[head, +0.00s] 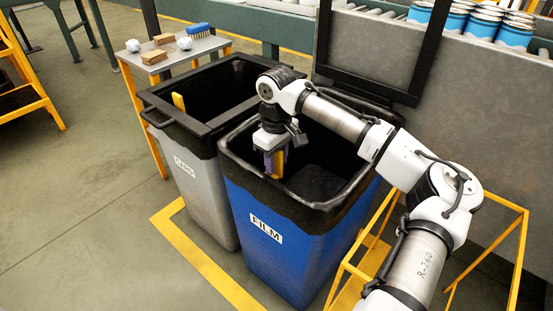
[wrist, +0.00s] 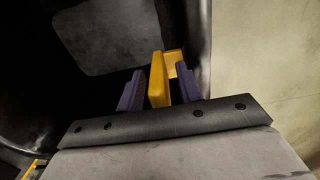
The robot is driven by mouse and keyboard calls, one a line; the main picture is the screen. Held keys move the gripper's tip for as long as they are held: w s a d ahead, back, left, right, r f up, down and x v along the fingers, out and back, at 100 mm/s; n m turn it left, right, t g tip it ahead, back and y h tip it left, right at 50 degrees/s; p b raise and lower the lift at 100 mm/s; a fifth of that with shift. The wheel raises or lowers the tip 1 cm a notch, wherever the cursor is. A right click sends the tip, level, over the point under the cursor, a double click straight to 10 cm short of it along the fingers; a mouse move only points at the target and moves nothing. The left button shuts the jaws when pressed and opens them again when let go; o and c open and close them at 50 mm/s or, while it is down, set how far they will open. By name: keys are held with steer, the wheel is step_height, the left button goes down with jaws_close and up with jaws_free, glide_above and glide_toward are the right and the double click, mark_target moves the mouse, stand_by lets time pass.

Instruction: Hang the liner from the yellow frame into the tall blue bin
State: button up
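The tall blue bin (head: 255,233) stands in the middle of the head view, with a FILM label on its front. The black liner (head: 292,205) is inside it, with its dark rim around the bin's mouth. A yellow tab (head: 278,165) stands at the liner's left inner side; it also shows in the wrist view (wrist: 158,80). My gripper (head: 275,163) points down into the bin's mouth. Its purple fingers are on both sides of the tab, with narrow dark gaps seen in the wrist view. The yellow frame (head: 518,262) stands at the right, partly behind my arm, with no liner seen on it.
A grey CARD bin (head: 205,195) with a black rim and a yellow tab stands close on the left. A small table (head: 170,52) holds blocks, crumpled balls and a brush. A conveyor with cans runs behind.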

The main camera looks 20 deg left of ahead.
step_height(320, 180, up, 14)
steer(key=p, duration=0.1)
stand_by(0.6)
steer(key=shift+s+f, duration=0.15)
stand_by(0.4)
